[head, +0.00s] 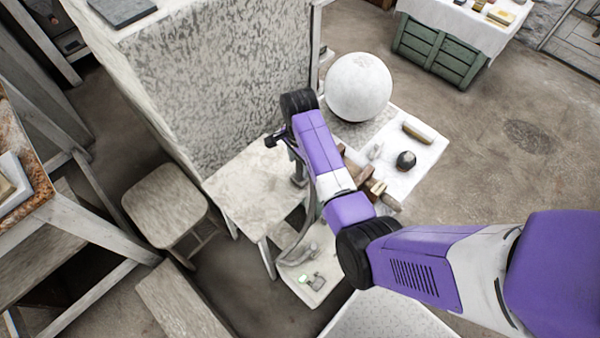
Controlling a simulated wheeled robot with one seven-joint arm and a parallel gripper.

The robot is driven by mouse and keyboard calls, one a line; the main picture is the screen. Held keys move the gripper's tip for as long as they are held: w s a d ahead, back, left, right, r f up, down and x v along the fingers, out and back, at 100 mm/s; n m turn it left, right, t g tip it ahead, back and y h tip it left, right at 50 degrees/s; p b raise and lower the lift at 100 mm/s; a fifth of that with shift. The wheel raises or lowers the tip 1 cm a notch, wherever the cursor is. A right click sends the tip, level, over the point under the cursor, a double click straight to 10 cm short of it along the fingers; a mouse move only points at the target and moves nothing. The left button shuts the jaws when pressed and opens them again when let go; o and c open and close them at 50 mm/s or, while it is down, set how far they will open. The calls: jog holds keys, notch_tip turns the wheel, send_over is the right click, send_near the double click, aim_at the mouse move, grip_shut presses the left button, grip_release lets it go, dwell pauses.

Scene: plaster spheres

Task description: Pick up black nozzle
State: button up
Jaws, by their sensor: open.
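A small black rounded piece (406,159), which looks like the black nozzle, sits on a low white-topped table right of my arm. It is too small to make out its exact shape. My gripper (274,139) is at the far end of my purple arm, left of the black piece and clearly apart from it. It hangs above a pale, worn bench top beside the big plaster block. The gripper is open, and I see nothing held in it. My arm hides part of the gripper and part of the white-topped table.
A large white sphere (358,87) stands just behind the black piece. A cream cylinder (418,132) and brown blocks (373,188) lie near it. A tall speckled block (215,80) and a stool (165,203) are on the left. Open floor (500,150) lies to the right.

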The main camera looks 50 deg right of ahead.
jog(key=shift+f, duration=0.6)
grip_shut()
jog(key=shift+r, duration=0.15)
notch_tip(320, 180, up, 11)
jog(key=shift+w+r, duration=0.15)
jog(key=shift+r, duration=0.05)
notch_tip(320, 180, up, 8)
jog(key=p, duration=0.6)
jog(key=shift+r+p, duration=0.2)
jog(key=shift+p, duration=0.1)
